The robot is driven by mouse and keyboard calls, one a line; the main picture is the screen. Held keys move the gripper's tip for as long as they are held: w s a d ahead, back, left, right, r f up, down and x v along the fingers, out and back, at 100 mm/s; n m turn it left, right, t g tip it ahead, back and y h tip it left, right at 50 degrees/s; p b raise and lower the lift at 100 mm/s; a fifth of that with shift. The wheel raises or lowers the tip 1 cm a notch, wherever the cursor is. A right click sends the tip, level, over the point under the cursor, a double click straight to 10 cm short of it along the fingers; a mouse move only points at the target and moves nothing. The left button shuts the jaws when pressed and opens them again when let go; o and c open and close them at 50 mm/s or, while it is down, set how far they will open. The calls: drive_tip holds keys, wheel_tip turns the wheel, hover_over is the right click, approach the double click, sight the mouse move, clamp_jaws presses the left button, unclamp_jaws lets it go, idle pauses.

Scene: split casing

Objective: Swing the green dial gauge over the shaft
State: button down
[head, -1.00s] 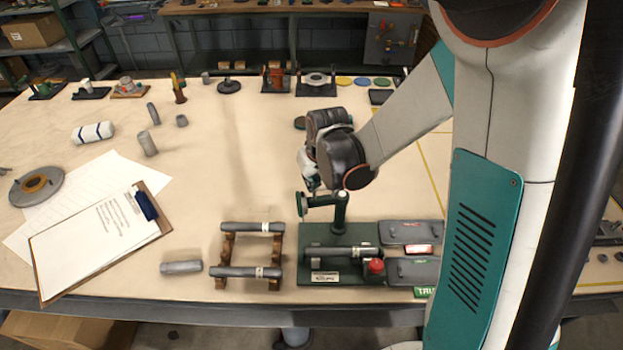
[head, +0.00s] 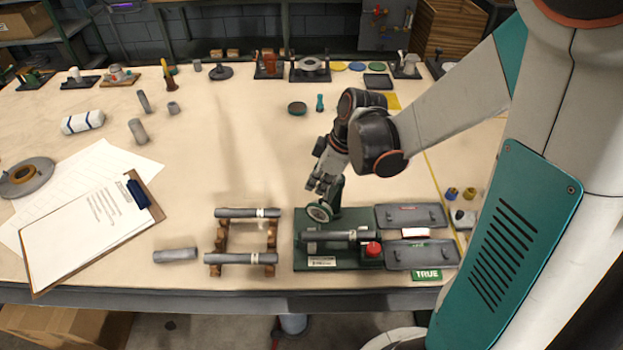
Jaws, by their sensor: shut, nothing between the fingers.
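The green dial gauge (head: 319,212) is on a green post (head: 336,192) at the back of the green base plate (head: 307,258). Its round pale face is turned toward the front. In the picture it sits just above the left end of the grey shaft (head: 337,236) lying on the base. I cannot tell whether it touches the shaft. My gripper (head: 322,189) is shut and empty, pointing down just behind and above the gauge, at or very near it. The arm partly hides the post.
A red knob (head: 373,249) stands at the shaft's right end. Two grey trays (head: 411,216) lie right of the base, with a green TRUE label (head: 426,275) in front. A wooden rack (head: 243,238) with two shafts stands to the left.

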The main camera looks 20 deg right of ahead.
sight(332, 190)
drive_tip(key=s+d+n, duration=0.1)
drive_tip(key=n, duration=0.1)
drive_tip(key=s+n+g, duration=0.1)
drive_tip(key=shift+s+d+n+y+b, duration=0.1)
drive_tip(key=shift+d+n+y+b, duration=0.2)
drive_tip(key=shift+d+n, duration=0.1)
drive_tip(key=shift+s+d, duration=0.35)
drive_tip(key=shift+d, duration=0.1)
